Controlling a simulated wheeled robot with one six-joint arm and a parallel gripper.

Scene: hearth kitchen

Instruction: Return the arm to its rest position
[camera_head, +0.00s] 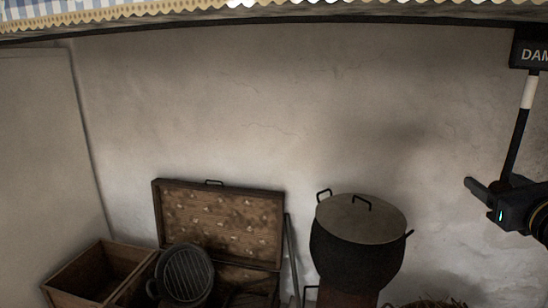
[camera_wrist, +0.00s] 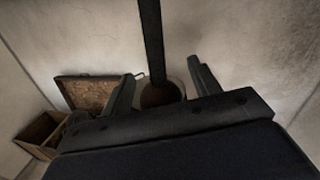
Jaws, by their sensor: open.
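My gripper (camera_head: 490,184) is at the right edge of the head view, with its jaws apart and nothing gripped. In the wrist view the two dark fingers of my gripper (camera_wrist: 162,72) stand wide apart. A dark rod (camera_head: 519,135) with a white band hangs from a black sign (camera_head: 531,54) reading "DAM", the rest cut off. Its lower end is close to my gripper. In the wrist view the dark rod (camera_wrist: 152,40) comes down between the fingers; I cannot tell whether it touches them. Most of my arm is out of view.
A large black lidded pot (camera_head: 355,255) stands at lower centre right. An open case (camera_head: 220,222), a ribbed round pan (camera_head: 186,273) and a wooden crate (camera_head: 75,280) are at lower left. A shelf edge with checked cloth (camera_head: 120,12) runs along the top. The wall between is bare.

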